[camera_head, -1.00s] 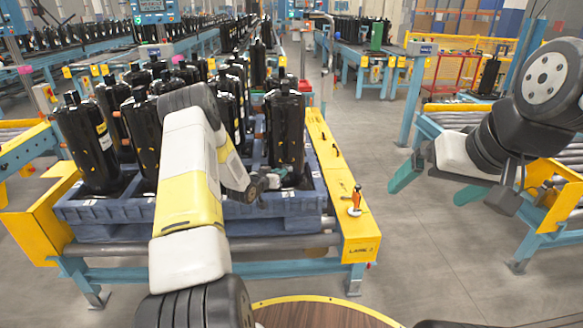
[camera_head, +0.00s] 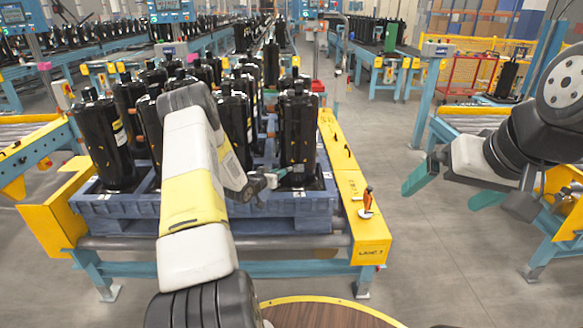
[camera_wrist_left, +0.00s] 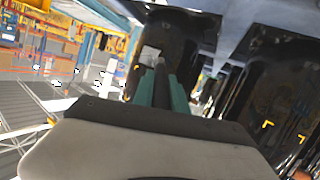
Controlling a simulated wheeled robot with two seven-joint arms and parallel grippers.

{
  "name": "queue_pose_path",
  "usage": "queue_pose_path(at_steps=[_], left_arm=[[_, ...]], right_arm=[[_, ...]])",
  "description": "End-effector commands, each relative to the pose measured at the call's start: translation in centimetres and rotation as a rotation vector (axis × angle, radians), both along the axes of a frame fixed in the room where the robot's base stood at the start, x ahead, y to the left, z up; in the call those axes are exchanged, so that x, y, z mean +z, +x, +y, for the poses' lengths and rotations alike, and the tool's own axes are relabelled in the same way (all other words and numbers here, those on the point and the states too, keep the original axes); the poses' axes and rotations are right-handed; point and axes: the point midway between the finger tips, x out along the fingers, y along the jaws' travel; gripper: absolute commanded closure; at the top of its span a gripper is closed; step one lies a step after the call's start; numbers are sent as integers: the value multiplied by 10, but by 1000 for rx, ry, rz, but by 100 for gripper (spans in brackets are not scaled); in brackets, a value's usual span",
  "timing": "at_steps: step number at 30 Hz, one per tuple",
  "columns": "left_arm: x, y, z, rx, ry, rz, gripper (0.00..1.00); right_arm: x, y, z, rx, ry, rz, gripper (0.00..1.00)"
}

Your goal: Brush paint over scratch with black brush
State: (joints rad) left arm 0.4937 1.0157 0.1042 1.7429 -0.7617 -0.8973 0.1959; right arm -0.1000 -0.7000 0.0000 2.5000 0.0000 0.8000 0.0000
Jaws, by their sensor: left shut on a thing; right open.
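A black compressor (camera_head: 298,125) stands upright at the front right of the blue pallet (camera_head: 300,218). My left gripper (camera_head: 272,179) has teal fingers and is low beside the compressor's front. In the left wrist view its fingers (camera_wrist_left: 163,88) are shut on a dark, thin brush (camera_wrist_left: 161,82) pointing at a black compressor surface (camera_wrist_left: 175,45). A pale patch (camera_wrist_left: 151,55) shows by the brush's far end. I cannot tell if that patch is the scratch, or if the brush touches the surface. My right gripper (camera_head: 446,188) is open and empty, over the aisle at right.
Several other black compressors (camera_head: 103,140) crowd the pallet. A yellow rail (camera_head: 347,170) runs along its right side, with an orange-handled tool (camera_head: 367,199) standing on it. A round wooden top (camera_head: 320,314) is at the bottom. The grey aisle floor (camera_head: 440,265) is clear.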

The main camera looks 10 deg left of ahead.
Motion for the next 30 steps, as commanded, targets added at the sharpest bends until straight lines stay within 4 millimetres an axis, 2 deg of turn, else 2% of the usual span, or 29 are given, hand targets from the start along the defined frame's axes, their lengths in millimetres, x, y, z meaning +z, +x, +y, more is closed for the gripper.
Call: queue_pose_path(at_steps=[18,30], left_arm=[[0,-53,-15,-1,0,0,100],[0,-58,-17,0,0,0,100]], right_arm=[[0,0,0,0,0,0,0],[0,0,0,0,0,0,0]])
